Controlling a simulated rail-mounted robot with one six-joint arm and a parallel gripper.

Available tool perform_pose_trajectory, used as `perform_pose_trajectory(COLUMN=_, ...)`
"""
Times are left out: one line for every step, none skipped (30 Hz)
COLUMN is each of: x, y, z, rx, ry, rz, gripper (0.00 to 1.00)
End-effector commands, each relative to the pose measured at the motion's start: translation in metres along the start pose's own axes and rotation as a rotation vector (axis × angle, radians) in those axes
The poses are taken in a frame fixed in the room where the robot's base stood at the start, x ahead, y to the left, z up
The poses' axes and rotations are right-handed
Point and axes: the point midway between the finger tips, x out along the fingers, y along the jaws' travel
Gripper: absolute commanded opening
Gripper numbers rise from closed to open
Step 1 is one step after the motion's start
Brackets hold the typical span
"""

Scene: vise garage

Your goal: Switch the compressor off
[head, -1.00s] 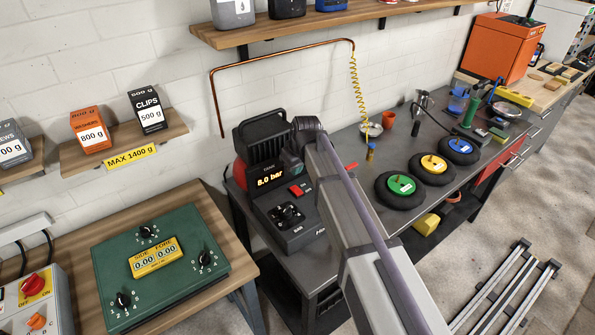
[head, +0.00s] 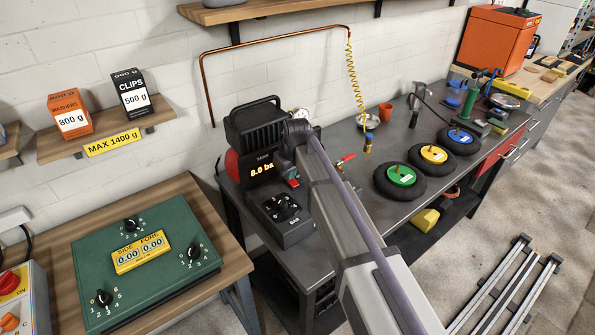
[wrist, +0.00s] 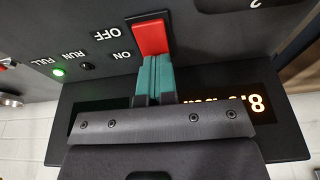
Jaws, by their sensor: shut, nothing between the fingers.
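The compressor (head: 258,125) is a dark machine with a red side, standing at the left end of the grey bench. Its display (head: 265,170) reads about 8.0 bar and glows in the wrist view (wrist: 254,103). The red rocker switch (wrist: 151,37) sits beside the OFF and ON labels.
A green lamp (wrist: 59,72) is lit by the FULL label. A knob panel (head: 283,208) is at the compressor's front. A red-handled valve (head: 345,158) stands behind my arm. Green, yellow and blue-hubbed wheels (head: 400,174) lie farther right. A green force box (head: 150,290) is at left.

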Motion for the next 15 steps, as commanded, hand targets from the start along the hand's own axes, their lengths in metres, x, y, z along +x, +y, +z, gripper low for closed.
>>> perform_pose_trajectory(x=0.001, y=0.001, z=0.001, rx=0.001, ry=-0.002, rz=0.002, gripper=0.0)
perform_pose_trajectory(x=0.001, y=0.001, z=0.001, rx=0.001, ry=-0.002, rz=0.002, gripper=0.0)
perform_pose_trajectory(x=0.001, y=0.002, z=0.002, rx=0.001, ry=-0.002, rz=0.002, gripper=0.0)
perform_pose_trajectory(x=0.0, y=0.002, z=0.002, rx=0.001, ry=-0.002, rz=0.002, gripper=0.0)
perform_pose_trajectory(x=0.0, y=0.002, z=0.003, rx=0.001, ry=-0.002, rz=0.002, gripper=0.0)
perform_pose_trajectory(x=-0.001, y=0.002, z=0.004, rx=0.001, ry=-0.002, rz=0.002, gripper=0.0)
perform_pose_trajectory(x=-0.001, y=0.002, z=0.005, rx=0.001, ry=-0.002, rz=0.002, gripper=0.0)
perform_pose_trajectory(x=-0.002, y=0.001, z=0.006, rx=0.001, ry=-0.002, rz=0.002, gripper=0.0)
perform_pose_trajectory(x=-0.003, y=0.001, z=0.008, rx=0.001, ry=-0.001, rz=0.002, gripper=0.0)
perform_pose_trajectory(x=-0.004, y=0.001, z=0.009, rx=0.001, ry=-0.001, rz=0.002, gripper=0.0)
perform_pose_trajectory(x=-0.005, y=0.001, z=0.011, rx=0.001, ry=-0.001, rz=0.002, gripper=0.0)
perform_pose_trajectory(x=-0.006, y=0.001, z=0.012, rx=0.001, ry=-0.001, rz=0.002, gripper=0.0)
perform_pose_trajectory(x=-0.007, y=0.001, z=0.013, rx=0.001, ry=-0.001, rz=0.002, gripper=0.0)
perform_pose_trajectory(x=-0.007, y=0.001, z=0.014, rx=0.001, ry=-0.001, rz=0.002, gripper=0.0)
perform_pose_trajectory(x=-0.008, y=0.001, z=0.015, rx=0.001, ry=-0.001, rz=0.002, gripper=0.0)
